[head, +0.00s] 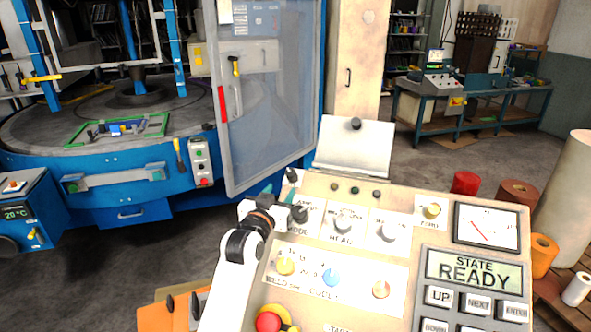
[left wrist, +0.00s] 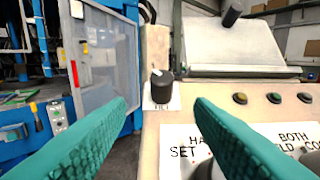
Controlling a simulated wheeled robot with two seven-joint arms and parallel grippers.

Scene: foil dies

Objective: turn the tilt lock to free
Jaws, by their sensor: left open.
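A black knob with a white pointer mark (left wrist: 160,85), which looks like the tilt lock, stands on the upper left corner of the beige console (head: 410,210). It also shows in the head view (head: 292,175). The label under it is too small to read surely. The pointer's setting is hard to tell. My left gripper (head: 279,190) is open, over the console's left edge. In the left wrist view its teal fingers (left wrist: 160,108) are spread with the knob beyond and between their tips, apart from it. My right gripper is not in view.
A tilted white plate (head: 354,148) stands behind the console top. Other knobs and a row of small lamps (head: 355,190) lie right of the gripper. A red button (head: 268,322) sits at lower left. A blue machine with a clear door (head: 265,120) stands behind left.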

